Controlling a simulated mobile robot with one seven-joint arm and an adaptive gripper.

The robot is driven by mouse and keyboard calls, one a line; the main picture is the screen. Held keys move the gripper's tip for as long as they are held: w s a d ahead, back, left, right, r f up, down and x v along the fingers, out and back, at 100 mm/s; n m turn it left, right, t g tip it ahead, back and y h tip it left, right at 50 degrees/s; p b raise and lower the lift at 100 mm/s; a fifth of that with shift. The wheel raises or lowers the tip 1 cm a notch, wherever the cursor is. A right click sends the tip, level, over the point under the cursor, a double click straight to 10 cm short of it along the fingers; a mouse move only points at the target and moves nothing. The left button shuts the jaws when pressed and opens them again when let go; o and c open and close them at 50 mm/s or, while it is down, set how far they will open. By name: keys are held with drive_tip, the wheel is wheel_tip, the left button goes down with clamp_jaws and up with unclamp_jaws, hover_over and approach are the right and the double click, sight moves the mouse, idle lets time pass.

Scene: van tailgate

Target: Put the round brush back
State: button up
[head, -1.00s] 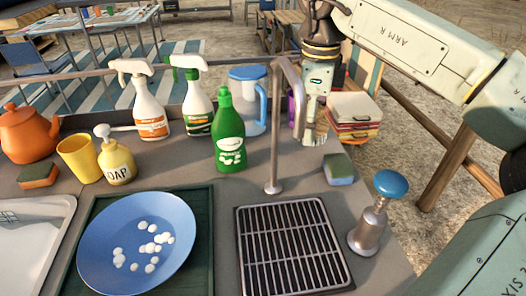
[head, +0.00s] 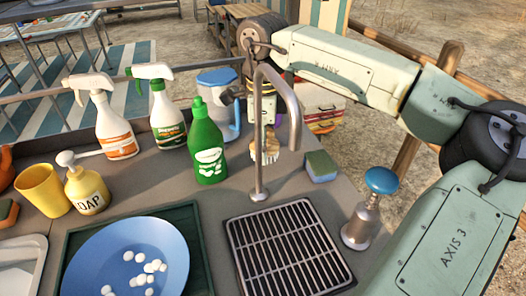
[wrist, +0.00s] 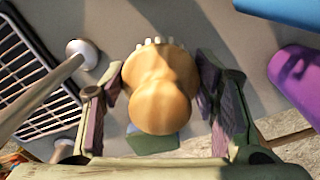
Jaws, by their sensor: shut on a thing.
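The round brush (wrist: 160,85) has a rounded tan wooden body and pale bristles. My gripper (wrist: 158,92) is shut on it, with purple-padded fingers on either side in the wrist view. In the head view the brush (head: 270,152) hangs below my gripper (head: 262,132), just behind the tap, with its bristles close to the counter. I cannot tell whether they touch. The tap hides part of my gripper.
The tap (head: 258,165) stands in front of my gripper. A sponge (head: 321,166) lies to the right, a green bottle (head: 206,150) and a blue jug (head: 230,110) to the left. A purple object (wrist: 300,80) shows in the wrist view. A blue-topped dispenser (head: 365,215) stands front right.

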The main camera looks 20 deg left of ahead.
drive_tip(key=shift+f, duration=1.65)
drive_tip(key=o, duration=1.1)
wheel_tip(320, 180, up, 12)
drive_tip(key=shift+r+b, duration=0.2)
drive_tip(key=shift+b, duration=0.65)
